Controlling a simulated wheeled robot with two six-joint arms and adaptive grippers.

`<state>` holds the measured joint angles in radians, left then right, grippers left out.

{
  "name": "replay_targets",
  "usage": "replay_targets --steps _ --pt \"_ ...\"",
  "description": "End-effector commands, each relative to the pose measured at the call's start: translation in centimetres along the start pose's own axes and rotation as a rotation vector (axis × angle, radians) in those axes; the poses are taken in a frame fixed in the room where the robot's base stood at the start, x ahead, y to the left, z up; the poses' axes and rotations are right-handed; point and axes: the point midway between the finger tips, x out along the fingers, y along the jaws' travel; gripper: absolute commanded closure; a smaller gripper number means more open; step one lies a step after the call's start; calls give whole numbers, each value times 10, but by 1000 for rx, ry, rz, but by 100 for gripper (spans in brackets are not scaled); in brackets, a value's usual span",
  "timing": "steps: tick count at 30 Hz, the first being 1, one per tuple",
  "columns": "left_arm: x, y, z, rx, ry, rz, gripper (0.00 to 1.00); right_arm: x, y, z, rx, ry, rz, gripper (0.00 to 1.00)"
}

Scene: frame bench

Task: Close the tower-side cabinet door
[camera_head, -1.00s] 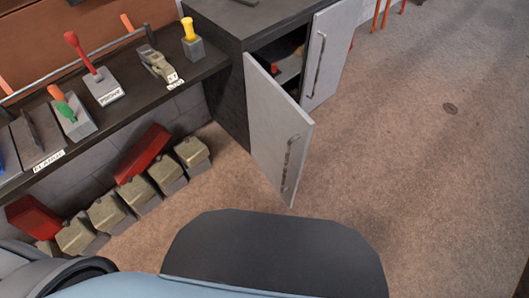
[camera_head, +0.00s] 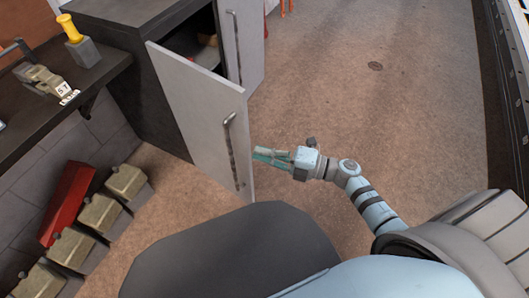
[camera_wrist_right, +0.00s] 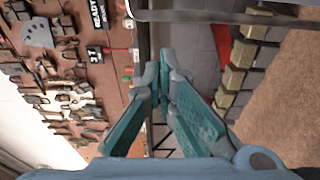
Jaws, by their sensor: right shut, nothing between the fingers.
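The dark cabinet (camera_head: 120,15) stands at the upper left in the head view with both grey doors open. The near door (camera_head: 190,105) swings out toward me and has a dark vertical bar handle (camera_head: 231,150). The far door (camera_head: 250,40) also stands open, with its own handle (camera_head: 236,45). Which one is the tower-side door I cannot tell. My right gripper (camera_head: 256,155) is shut and empty, just right of the near door's free edge; contact is unclear. Its teal fingers meet at the tips in the wrist view (camera_wrist_right: 160,68). My left gripper is out of view.
A dark workbench (camera_head: 100,75) with labelled tools runs along the left. Several grey-tan blocks (camera_head: 100,215) and a red box (camera_head: 68,200) lie on the floor below it. The carpet floor (camera_head: 370,110) right of the doors is clear.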

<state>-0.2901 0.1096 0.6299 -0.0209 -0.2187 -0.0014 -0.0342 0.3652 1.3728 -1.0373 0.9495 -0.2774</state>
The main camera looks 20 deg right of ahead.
Motion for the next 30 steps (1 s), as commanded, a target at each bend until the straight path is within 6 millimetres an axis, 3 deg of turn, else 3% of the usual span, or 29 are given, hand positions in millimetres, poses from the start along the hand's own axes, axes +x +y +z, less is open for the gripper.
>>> replay_targets --steps 10,18,30 --pt "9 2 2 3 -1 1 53 76 0 1 6 -4 4 100" --pt "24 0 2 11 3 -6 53 64 -2 35 6 -5 0 100" --pt "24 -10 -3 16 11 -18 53 62 0 39 7 -5 1 100"
